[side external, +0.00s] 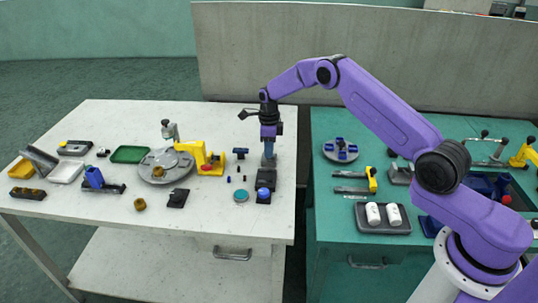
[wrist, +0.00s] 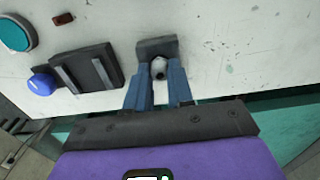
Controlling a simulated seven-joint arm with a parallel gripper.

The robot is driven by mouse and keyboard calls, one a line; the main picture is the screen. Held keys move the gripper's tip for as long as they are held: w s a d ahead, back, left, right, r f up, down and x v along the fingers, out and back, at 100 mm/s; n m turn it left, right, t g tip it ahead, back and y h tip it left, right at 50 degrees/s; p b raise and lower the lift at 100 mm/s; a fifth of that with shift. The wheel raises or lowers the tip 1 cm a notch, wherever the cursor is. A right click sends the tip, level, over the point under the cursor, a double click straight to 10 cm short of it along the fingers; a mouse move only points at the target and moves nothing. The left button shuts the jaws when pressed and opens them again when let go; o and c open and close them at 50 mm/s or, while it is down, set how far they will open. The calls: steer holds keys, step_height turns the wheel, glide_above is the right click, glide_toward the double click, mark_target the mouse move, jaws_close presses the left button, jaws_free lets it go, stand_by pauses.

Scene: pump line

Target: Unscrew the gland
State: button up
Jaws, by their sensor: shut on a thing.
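A pale grey round part (wrist: 158,68), which looks like the gland, sits at a dark grey block (wrist: 156,46) on the white table. My gripper (wrist: 160,70) has its two blue fingers on either side of this part and is shut on it. In the side view my gripper (side external: 268,152) points straight down at the right part of the white table. The grey block (side external: 268,162) shows only in part below the fingers. The thread and the lower side of the part are hidden.
A dark fixture (wrist: 88,70) with a blue knob (wrist: 40,82) stands close by, nearer the table's front. A teal disc (side external: 242,196) lies left of it. A yellow clamp (side external: 205,160) and a round grey plate (side external: 160,175) stand further left. The green table (side external: 325,235) is to the right.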

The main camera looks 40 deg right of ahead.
jaws_close()
steer(key=n, duration=0.7)
steer(key=o, duration=0.7)
jaws_free()
steer(key=shift+c, duration=0.2)
steer(key=shift+r, duration=0.1)
steer(key=shift+r, duration=2.2)
steer(key=shift+n, duration=0.3)
